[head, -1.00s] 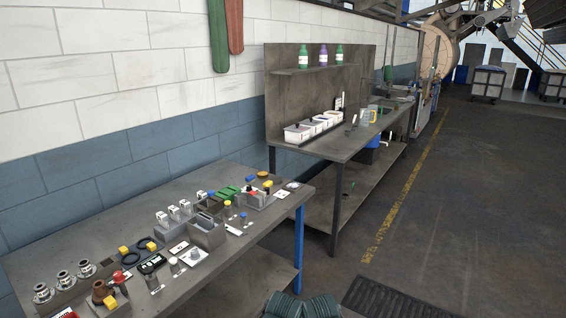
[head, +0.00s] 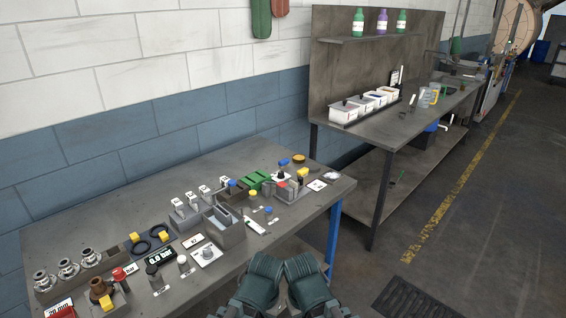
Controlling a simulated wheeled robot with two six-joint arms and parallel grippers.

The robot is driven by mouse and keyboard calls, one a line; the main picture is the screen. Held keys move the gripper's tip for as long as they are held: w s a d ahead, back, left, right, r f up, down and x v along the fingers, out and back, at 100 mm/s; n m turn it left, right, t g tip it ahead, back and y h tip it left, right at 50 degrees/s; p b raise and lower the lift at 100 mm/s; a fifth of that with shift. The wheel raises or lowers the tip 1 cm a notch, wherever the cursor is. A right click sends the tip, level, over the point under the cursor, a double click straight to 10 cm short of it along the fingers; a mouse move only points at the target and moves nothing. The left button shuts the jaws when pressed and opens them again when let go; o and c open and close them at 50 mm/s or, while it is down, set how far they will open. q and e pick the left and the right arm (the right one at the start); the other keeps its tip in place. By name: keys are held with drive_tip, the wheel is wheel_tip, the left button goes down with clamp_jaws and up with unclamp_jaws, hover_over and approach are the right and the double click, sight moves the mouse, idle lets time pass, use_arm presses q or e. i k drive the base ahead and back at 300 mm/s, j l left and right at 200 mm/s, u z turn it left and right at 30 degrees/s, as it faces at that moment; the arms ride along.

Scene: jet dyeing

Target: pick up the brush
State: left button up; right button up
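I cannot clearly make out a brush. A small, thin white-and-dark item (head: 412,102) stands on the far workbench, too small to name. Two dark teal ribbed parts of my arms show side by side at the bottom edge, in front of the near table. No gripper fingertips can be seen, and nothing held is visible.
The near table (head: 130,228) holds metal fittings, a grey open box (head: 224,228), small bottles and labels. Open floor lies to the right.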

sight(282, 164)
drive_tip(key=i+l, duration=0.25)
drive_tip(key=i+l+u, duration=0.1)
drive_tip(key=i+l, duration=0.2)
drive_tip(key=l, duration=0.15)
drive_tip(key=i+l, duration=0.25)
drive_tip(key=i+l+u, duration=0.1)
drive_tip(key=i+l, duration=0.15)
drive_tip(key=l, duration=0.2)
drive_tip(key=i+l+u, duration=0.1)
drive_tip(key=i+l, duration=0.4)
drive_tip(key=l, duration=0.25)
drive_tip(key=i+l+u, duration=0.1)
drive_tip(key=l, duration=0.3)
drive_tip(key=i+l, duration=0.35)
